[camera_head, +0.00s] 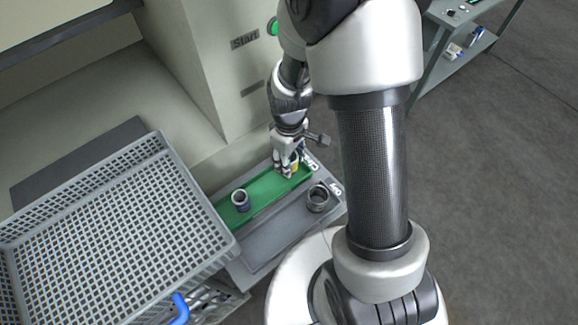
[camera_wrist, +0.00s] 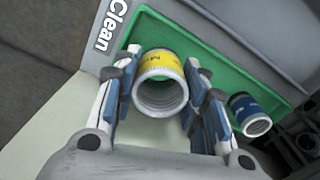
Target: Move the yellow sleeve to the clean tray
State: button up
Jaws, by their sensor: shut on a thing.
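The yellow sleeve (camera_wrist: 160,92) is a short silver ring with a yellow band. It is between the two fingers of my gripper (camera_wrist: 158,112) in the wrist view, and the fingers are shut on it. It is over the green clean tray (camera_wrist: 152,33), by the "Clean" label; I cannot tell whether it touches the tray floor. In the head view my gripper (camera_head: 288,168) is at the right end of the green tray (camera_head: 262,192), and the yellow sleeve (camera_head: 295,166) shows only in part behind the fingers.
A blue-banded sleeve (camera_head: 240,199) stands in the green tray's left part. A dark grey sleeve (camera_head: 317,198) stands on the grey tray (camera_head: 275,238) in front. A large grey mesh crate (camera_head: 235,244) is at left. The machine wall (camera_head: 195,50) with a green Start button (camera_head: 273,27) rises behind.

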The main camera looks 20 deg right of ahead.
jog(key=shift+f+b, duration=0.45)
jog(key=shift+f, duration=1.15)
jog(key=shift+f, duration=0.25)
jog(key=o, duration=1)
jog(key=shift+r, duration=0.1)
